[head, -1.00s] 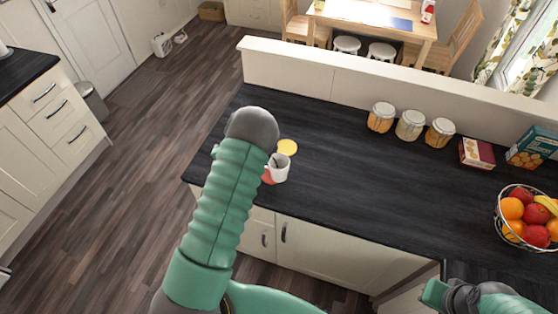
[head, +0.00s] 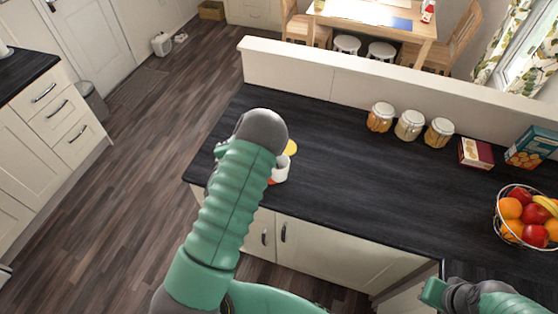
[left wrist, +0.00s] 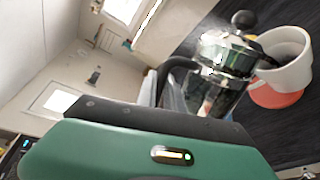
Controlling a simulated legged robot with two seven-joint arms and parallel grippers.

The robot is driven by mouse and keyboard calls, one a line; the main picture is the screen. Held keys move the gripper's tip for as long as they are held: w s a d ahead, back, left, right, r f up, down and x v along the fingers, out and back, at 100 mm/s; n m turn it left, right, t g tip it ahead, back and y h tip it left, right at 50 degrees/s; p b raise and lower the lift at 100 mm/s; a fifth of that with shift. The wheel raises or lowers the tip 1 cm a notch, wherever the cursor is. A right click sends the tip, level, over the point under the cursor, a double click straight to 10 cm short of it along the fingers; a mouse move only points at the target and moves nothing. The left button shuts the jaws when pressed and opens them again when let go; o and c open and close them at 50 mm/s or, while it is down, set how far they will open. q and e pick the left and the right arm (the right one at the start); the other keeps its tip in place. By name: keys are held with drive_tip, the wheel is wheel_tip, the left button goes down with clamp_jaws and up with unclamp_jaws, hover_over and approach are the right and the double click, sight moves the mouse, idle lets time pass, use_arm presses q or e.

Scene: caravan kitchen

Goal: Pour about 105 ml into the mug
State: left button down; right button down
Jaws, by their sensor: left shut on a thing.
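A white mug (head: 281,171) stands near the counter's left end, partly hidden by my left arm in the head view. In the left wrist view the mug (left wrist: 290,58) is beside a shiny glass-and-metal coffee pot (left wrist: 222,65) with a black handle. The pot is tilted toward the mug, its top close to the rim; I cannot see any stream or the level inside. A flat red disc (left wrist: 275,96) shows under the mug. My left gripper (left wrist: 160,105) is shut on the pot's handle. My right gripper (head: 436,292) is low at the right, its jaws unclear.
A yellow disc (head: 290,147) lies behind the mug. Several jars (head: 410,125), a small box (head: 476,153), an orange-and-teal box (head: 531,146) and a wire fruit basket (head: 527,216) stand along the right part of the counter (head: 350,180). The middle of the counter is clear.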

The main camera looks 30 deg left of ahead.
use_arm(q)
drive_tip(key=shift+w+d+r, duration=0.1)
drive_tip(key=shift+d+r, duration=0.05)
drive_tip(key=shift+r, duration=0.1)
idle(0.3)
drive_tip(key=f+b, duration=0.1)
drive_tip(key=a+f+n+b, duration=0.1)
drive_tip(key=s+f+b, duration=0.1)
drive_tip(key=shift+s+a+f+n+b, duration=0.1)
drive_tip(key=shift+a+n+b, duration=0.2)
drive_tip(key=shift+d+t, duration=0.1)
drive_tip(key=shift+t, duration=0.2)
drive_tip(key=shift+a, duration=0.2)
drive_tip(key=shift+s+a+f+n+b, duration=0.1)
drive_tip(key=shift+a+f+n+b, duration=0.25)
drive_tip(key=shift+f+n+b, duration=0.2)
drive_tip(key=shift+s+a+n+h, duration=0.1)
drive_tip(key=shift+a+n+h, duration=0.25)
drive_tip(key=shift+n, duration=0.3)
drive_tip(key=shift+f+t+b, duration=0.2)
drive_tip(key=shift+t+b, duration=0.1)
drive_tip(key=shift+b, duration=0.1)
drive_tip(key=shift+d+r, duration=0.1)
drive_tip(key=shift+d, duration=0.05)
